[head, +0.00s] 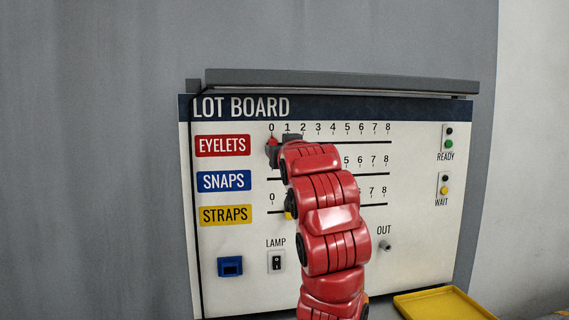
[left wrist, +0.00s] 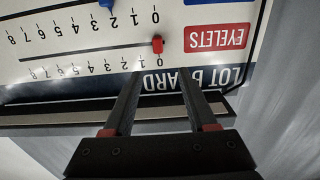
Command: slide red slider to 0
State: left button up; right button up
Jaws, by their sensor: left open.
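The red slider (head: 272,142) sits at the 0 mark, the left end of the EYELETS track, in the head view. In the left wrist view, which sees the board upside down, the red slider (left wrist: 157,44) also lines up with 0. My left gripper (head: 281,147) is in front of the track's left end and hides part of it. In the left wrist view its two fingers (left wrist: 160,73) are apart with nothing between them. The slider shows just beyond the fingertips, apart from them in the picture. My right gripper is not in view.
A blue slider (left wrist: 106,4) is on the SNAPS track. A yellow slider (head: 289,213) on the STRAPS track is partly behind my arm. A grey ledge (head: 340,83) juts out above the board. A lamp switch (head: 277,261) and yellow tray (head: 445,305) are lower.

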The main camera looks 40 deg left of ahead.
pick_arm(q)
jog(key=shift+v, duration=1.65)
